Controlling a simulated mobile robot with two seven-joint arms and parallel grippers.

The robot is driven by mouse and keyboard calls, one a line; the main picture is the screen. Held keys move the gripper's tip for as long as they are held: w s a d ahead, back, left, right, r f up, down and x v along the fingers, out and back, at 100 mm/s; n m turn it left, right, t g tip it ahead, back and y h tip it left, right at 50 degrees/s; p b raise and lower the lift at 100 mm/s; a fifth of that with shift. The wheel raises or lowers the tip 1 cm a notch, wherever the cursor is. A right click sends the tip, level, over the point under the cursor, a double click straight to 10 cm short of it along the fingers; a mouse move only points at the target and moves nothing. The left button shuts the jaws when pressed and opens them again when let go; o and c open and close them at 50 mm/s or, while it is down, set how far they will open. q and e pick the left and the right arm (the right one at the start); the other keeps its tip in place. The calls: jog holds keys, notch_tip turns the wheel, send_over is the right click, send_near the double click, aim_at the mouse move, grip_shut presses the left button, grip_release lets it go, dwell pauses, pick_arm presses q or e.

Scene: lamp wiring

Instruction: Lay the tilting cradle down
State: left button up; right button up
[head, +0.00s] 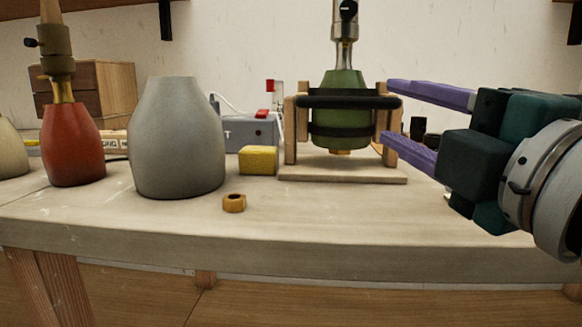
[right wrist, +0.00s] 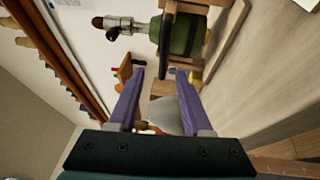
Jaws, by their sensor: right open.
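The tilting cradle (head: 290,130) stands on the bench as a wooden frame on a flat base. It holds a green lamp body (head: 345,90) upright, with a black padded bar (head: 348,102) across its front and a metal socket (head: 344,20) on top. My right gripper (head: 390,112) is open, its purple fingers pointing left at the cradle's right side, one above and one below the bar's end height. In the right wrist view the bar (right wrist: 166,40) lies just ahead of the fingertips, roughly in line with the gap; contact cannot be told. My left gripper is not in view.
A grey vase-shaped body (head: 177,140), a red lamp (head: 73,145), a yellow block (head: 258,160) and a brass nut (head: 234,203) stand left of the cradle. A grey box (head: 240,135) is behind. The bench front (head: 330,225) is clear.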

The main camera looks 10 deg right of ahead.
aim_at(353, 104)
jog(key=shift+w+a+f+n+b, duration=0.1)
jog(key=shift+w+f+n+b, duration=0.25)
jog(key=shift+f, duration=0.25)
jog(key=w, duration=0.3)
jog(key=w+r+b, duration=0.1)
jog(key=w, duration=0.2)
jog(key=w+a+r, duration=0.1)
jog(key=w, duration=0.2)
jog(key=shift+w+a, duration=0.1)
jog(key=shift+w, duration=0.2)
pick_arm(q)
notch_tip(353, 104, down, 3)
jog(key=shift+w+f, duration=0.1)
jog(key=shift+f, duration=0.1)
pick_arm(e)
grip_shut()
dwell(0.3)
